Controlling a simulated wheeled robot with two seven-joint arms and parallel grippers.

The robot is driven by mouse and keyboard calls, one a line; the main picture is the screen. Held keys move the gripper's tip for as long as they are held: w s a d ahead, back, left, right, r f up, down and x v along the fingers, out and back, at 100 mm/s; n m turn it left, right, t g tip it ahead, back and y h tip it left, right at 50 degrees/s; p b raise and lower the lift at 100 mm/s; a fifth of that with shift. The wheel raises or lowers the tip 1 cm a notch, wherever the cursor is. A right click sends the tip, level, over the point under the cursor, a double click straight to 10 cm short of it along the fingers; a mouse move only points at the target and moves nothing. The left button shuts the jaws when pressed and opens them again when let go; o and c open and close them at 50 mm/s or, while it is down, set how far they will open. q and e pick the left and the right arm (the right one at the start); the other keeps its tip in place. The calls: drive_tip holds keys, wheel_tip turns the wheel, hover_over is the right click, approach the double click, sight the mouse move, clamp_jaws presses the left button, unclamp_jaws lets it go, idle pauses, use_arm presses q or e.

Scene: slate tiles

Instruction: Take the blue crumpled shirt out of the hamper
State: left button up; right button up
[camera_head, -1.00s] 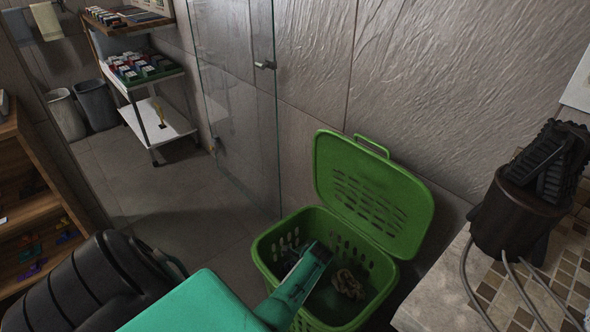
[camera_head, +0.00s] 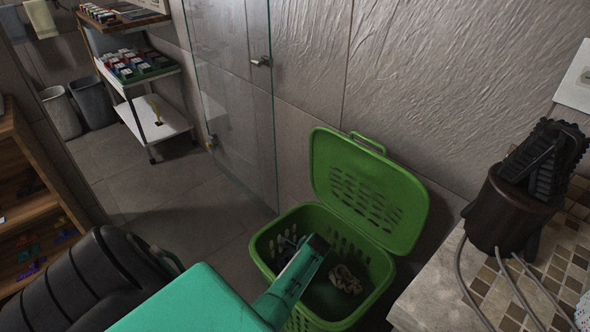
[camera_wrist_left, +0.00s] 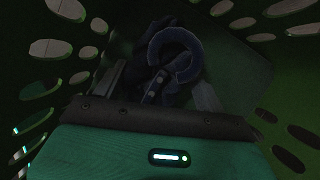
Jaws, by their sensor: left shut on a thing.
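The green hamper (camera_head: 268,262) stands on the floor against the wall, its lid (camera_head: 370,190) tilted up and open. My left arm reaches down into it, and its gripper is hidden in the head view. In the left wrist view my left gripper (camera_wrist_left: 158,84) is low inside the hamper, shut on the dark blue crumpled shirt (camera_wrist_left: 178,45). The cloth is bunched around the fingertips, and the picture is dark there. My right gripper is out of view.
A beige crumpled cloth (camera_head: 346,280) lies in the hamper, right of my arm. A tiled counter (camera_head: 455,285) with a dark holder (camera_head: 510,215) and cables is close on the right. A glass panel (camera_head: 230,110) stands behind left. The floor between is clear.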

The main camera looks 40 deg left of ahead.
use_arm(q)
wheel_tip(320, 180, up, 18)
drive_tip(key=p, duration=0.4)
drive_tip(key=shift+f, duration=0.25)
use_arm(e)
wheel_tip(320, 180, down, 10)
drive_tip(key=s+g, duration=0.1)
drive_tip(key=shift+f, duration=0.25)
use_arm(q)
drive_tip(key=shift+r+p, duration=0.15)
drive_tip(key=shift+p, duration=0.25)
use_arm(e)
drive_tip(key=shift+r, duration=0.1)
